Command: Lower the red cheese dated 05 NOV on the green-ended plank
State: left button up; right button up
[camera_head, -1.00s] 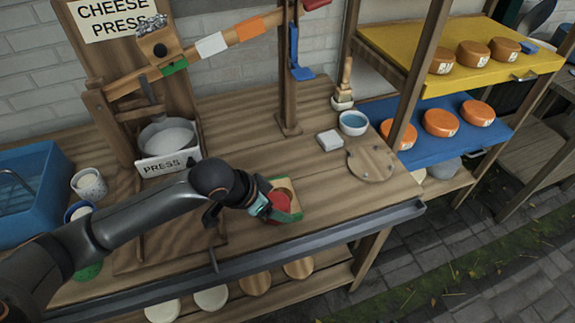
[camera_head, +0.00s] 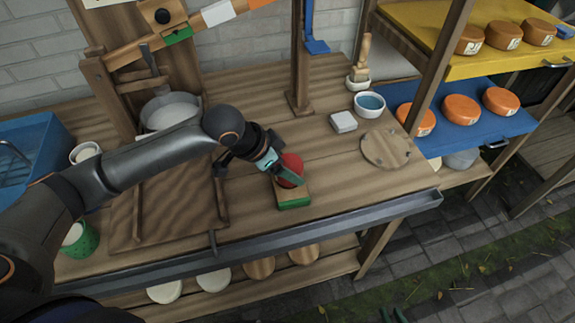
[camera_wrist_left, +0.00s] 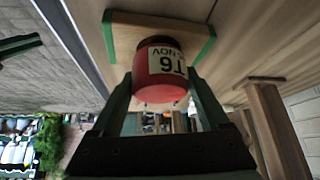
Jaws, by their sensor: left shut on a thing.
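A red cheese (camera_head: 290,164) with a pale date label is between the fingers of my left gripper (camera_head: 280,173), which is shut on it. The plank (camera_wrist_left: 125,33) also shows behind the cheese in the wrist view. I cannot tell whether they touch. My right gripper (camera_head: 397,316) barely shows at the bottom edge, its fingers apart.
Orange cheeses stand on the blue shelf (camera_head: 440,142) and brown ones on the yellow shelf (camera_head: 425,30). A white block (camera_head: 343,121), a blue-filled bowl (camera_head: 369,104) and a round board (camera_head: 386,149) are on the bench. A wooden post (camera_head: 299,85) rises behind. The bench between is clear.

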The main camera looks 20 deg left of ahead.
dwell(0.4)
pick_arm(q)
jog(key=shift+f, duration=0.5)
dwell(0.4)
jog(key=o, duration=1.4)
jog(key=p+v, duration=0.1)
jog(key=v, duration=1.1)
jog(key=shift+r, duration=0.25)
jog(key=shift+s, duration=0.1)
